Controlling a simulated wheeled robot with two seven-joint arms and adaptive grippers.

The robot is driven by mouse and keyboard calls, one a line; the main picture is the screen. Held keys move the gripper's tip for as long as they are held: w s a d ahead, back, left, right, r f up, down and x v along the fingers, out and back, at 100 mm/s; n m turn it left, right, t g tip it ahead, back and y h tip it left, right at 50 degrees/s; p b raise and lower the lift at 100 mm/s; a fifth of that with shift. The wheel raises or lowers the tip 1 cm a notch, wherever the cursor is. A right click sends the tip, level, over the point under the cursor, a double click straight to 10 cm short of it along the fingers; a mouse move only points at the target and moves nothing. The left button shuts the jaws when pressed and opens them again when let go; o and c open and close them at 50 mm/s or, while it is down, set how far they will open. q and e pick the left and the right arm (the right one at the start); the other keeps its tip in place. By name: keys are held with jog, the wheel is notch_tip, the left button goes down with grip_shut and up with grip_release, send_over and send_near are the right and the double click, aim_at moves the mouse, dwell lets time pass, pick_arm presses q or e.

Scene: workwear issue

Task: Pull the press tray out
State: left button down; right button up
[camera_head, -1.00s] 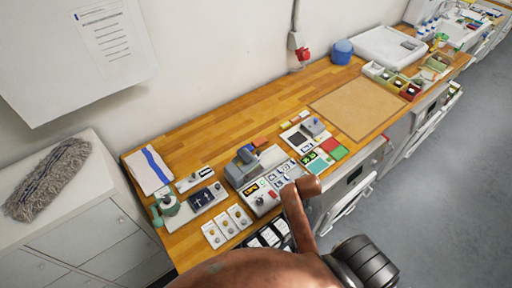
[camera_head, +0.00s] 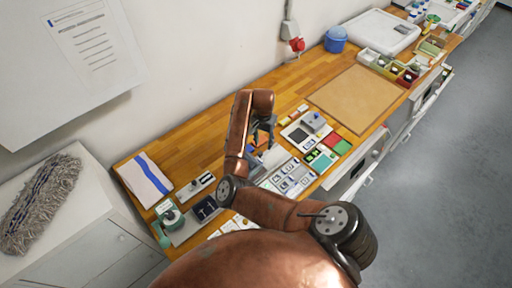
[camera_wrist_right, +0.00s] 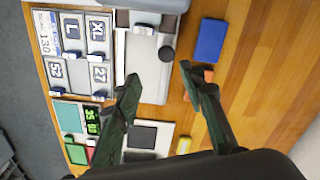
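The press shows in the right wrist view as a grey body (camera_wrist_right: 155,5) at the top edge with a pale flat tray (camera_wrist_right: 142,62) below it. A dark round knob (camera_wrist_right: 166,54) sits at the tray's right edge. In the head view my right arm hides most of the press. My right gripper (camera_wrist_right: 160,74) is open, its two dark fingers apart, over the tray's near right end. The knob lies beyond the fingertips, in line with the gap; I cannot tell any contact. In the head view my right gripper (camera_head: 264,140) is over the bench. My left gripper is not in view.
Size tiles (camera_wrist_right: 78,52) lie left of the tray, and a device with a green display (camera_wrist_right: 92,119) below them. A blue block (camera_wrist_right: 210,40) and an orange block (camera_wrist_right: 204,75) lie to the right. The wooden bench (camera_wrist_right: 265,70) is bare farther right. A brown mat (camera_head: 357,98) lies beyond.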

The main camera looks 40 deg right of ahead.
aim_at(260, 153)
jog(key=shift+w+a, duration=0.35)
jog(key=shift+a, duration=0.05)
jog(key=shift+a+f, duration=0.1)
jog(key=shift+f, duration=0.1)
notch_tip(260, 153, down, 6)
jog(key=shift+w+a+r+p, duration=0.1)
jog(key=shift+p, duration=0.4)
jog(key=shift+f, duration=0.55)
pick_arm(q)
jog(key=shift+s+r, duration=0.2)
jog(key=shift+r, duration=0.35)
pick_arm(e)
grip_shut()
